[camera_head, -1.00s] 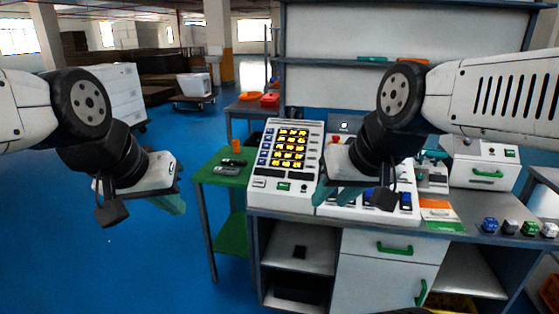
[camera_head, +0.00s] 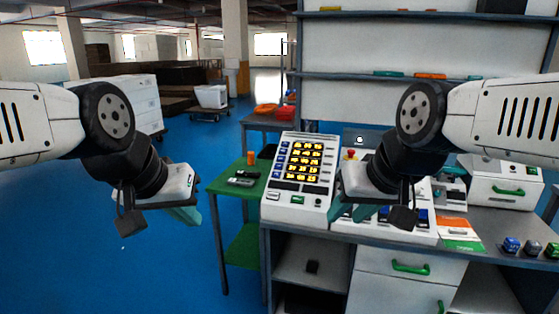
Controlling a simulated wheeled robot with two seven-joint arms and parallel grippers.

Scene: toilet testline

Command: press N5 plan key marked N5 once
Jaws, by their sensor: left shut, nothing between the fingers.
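A white sloped control panel (camera_head: 297,205) stands on the grey workbench, with a lit yellow-on-black display (camera_head: 303,161). A column of small blue keys (camera_head: 280,161) runs down the display's left side. Their markings are too small to read, so I cannot tell which is N5. My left gripper (camera_head: 188,216) is shut and empty, in the air left of the panel and apart from it. My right gripper (camera_head: 351,212) shows two teal fingers with a gap between them, just right of the panel's lower right edge in the picture. It hides part of the neighbouring console.
A green side table (camera_head: 235,190) with dark items and an orange cylinder (camera_head: 251,158) stands left of the workbench (camera_head: 340,231). A white box with a green handle (camera_head: 505,185) and several small coloured cubes (camera_head: 511,244) are at right. Blue floor at left is open.

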